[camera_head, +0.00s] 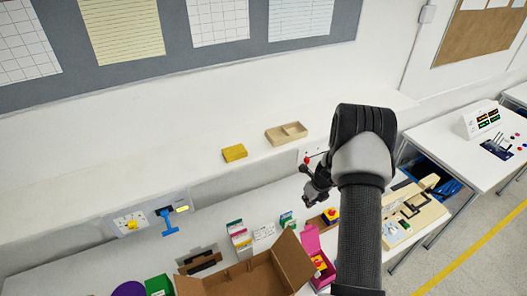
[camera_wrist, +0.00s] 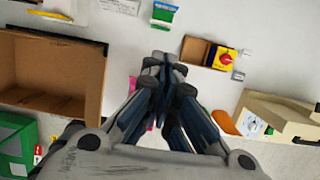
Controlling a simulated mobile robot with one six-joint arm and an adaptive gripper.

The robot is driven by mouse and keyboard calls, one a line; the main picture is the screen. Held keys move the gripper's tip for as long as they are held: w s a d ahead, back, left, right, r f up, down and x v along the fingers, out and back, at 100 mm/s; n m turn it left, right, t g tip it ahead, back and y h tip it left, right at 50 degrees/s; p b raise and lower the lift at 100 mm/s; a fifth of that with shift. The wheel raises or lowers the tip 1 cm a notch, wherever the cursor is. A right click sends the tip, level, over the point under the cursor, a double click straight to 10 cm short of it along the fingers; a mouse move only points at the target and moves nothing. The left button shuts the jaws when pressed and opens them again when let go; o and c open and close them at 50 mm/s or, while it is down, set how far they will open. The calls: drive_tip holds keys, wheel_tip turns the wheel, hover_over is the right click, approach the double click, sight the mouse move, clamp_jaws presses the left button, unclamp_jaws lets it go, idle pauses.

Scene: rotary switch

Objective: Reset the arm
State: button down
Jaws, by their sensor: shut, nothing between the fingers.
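My gripper (camera_head: 314,192) hangs in front of the wall ledge in the head view, at the end of my raised arm. In the wrist view its fingers (camera_wrist: 162,58) come together at the tips with nothing between them. A white wall panel with a yellow rotary knob (camera_head: 131,224) is at the left of the head view. Beside it is a panel with a blue lever (camera_head: 167,222). My gripper is well to the right of both and touches neither.
An open cardboard box (camera_head: 245,275) stands on the bench below; it also shows in the wrist view (camera_wrist: 92,85). A yellow box with a red button (camera_head: 331,215) and a pink box (camera_head: 311,240) are near my arm. A yellow block (camera_head: 234,153) and wooden tray (camera_head: 287,134) lie on the ledge.

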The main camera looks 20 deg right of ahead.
drive_tip(key=w+a+r+n+b, duration=0.2)
drive_tip(key=a+r+n+b, duration=0.6)
drive_tip(key=s+a+r+n+b, duration=0.6)
drive_tip(key=s+a+n+b, duration=0.2)
drive_tip(key=a+n+b, duration=0.3)
drive_tip(key=s+a+f+n+b, duration=0.2)
drive_tip(key=s+a+n+b, duration=0.1)
drive_tip(key=s, duration=0.4)
drive_tip(key=s+a+f+n+t+b, duration=0.1)
drive_tip(key=s+a+f+n+b, duration=0.2)
drive_tip(key=s+n+b, duration=0.2)
drive_tip(key=s+a+f+n+b, duration=0.2)
drive_tip(key=s+n+b, duration=0.3)
drive_tip(key=s+n, duration=0.3)
drive_tip(key=shift+s+a+f, duration=0.3)
drive_tip(key=shift+s+a, duration=0.15)
drive_tip(key=shift+s, duration=0.65)
